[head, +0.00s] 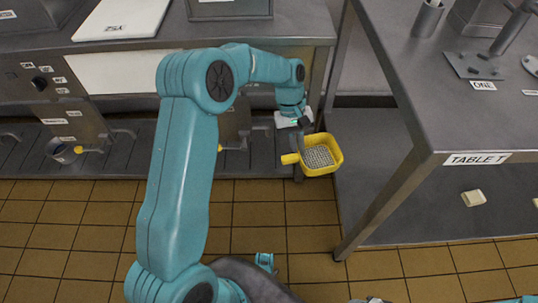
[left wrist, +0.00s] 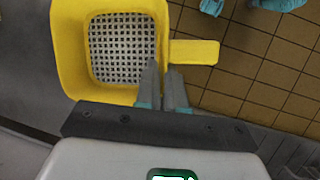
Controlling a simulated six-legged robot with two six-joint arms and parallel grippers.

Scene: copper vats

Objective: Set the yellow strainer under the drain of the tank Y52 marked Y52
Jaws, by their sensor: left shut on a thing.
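The yellow strainer (head: 336,146) is a square tub with a pale mesh floor and a short handle (head: 290,158). It hangs in the air near the right end of the counter. My left gripper (head: 303,128) is shut on its side wall beside the handle. In the left wrist view the fingers (left wrist: 164,72) straddle that wall, and the yellow strainer (left wrist: 72,42) fills the upper left. Tank fronts with small white labels stand at the left, with pipes ending in yellow-tipped valves (head: 80,150). I cannot read Y52 on any label. My right gripper is not in view.
A small metal cup (head: 62,153) stands on the low slatted shelf (head: 125,158) at the left. Table T (head: 425,110) stands at the right, its near leg close to the strainer. My left arm hides part of the tanks. The tiled floor in front is mostly clear.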

